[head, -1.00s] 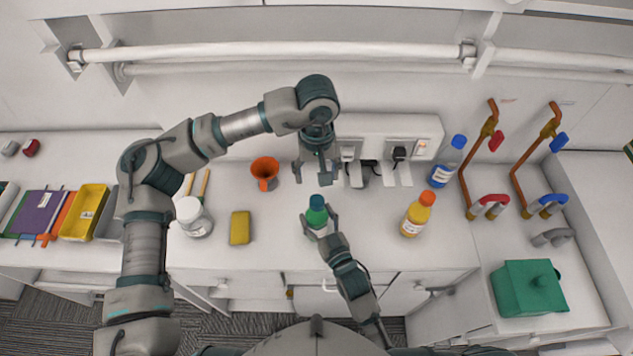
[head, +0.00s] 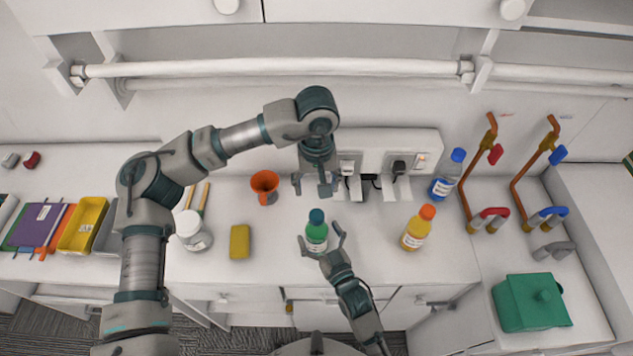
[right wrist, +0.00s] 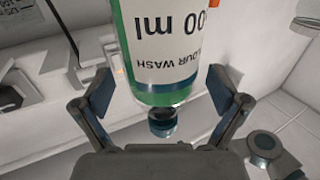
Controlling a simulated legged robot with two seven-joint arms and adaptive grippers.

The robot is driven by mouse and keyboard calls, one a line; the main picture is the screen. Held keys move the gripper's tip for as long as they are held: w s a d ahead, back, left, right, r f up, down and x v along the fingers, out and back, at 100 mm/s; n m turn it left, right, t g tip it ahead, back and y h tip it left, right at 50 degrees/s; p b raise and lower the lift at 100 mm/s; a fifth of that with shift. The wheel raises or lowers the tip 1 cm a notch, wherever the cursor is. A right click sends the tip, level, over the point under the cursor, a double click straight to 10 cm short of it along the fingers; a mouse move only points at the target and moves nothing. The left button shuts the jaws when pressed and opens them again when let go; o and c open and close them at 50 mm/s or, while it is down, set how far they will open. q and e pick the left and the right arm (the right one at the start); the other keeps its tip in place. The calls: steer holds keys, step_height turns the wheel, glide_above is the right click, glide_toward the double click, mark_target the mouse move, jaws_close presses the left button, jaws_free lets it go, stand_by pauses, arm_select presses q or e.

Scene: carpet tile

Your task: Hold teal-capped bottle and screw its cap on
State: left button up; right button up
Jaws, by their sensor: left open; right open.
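The green bottle (head: 317,238) with a teal cap (head: 316,216) stands upright near the counter's front edge. My right gripper (head: 321,236) is open, with its fingers on either side of the bottle and gaps between. In the right wrist view the bottle (right wrist: 165,45) and its white label appear upside down between the spread fingers, with the teal cap (right wrist: 163,122) low in the picture. My left gripper (head: 312,188) is open and empty, pointing down, above and slightly behind the cap. I cannot tell whether the cap is seated on the neck.
An orange-capped yellow bottle (head: 416,231) and a blue bottle (head: 446,177) stand right. Sockets (head: 398,166) line the back. Counter is clear immediately beside the green bottle.

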steer(key=v, duration=1.1)
steer(key=shift+s+f, duration=0.1)
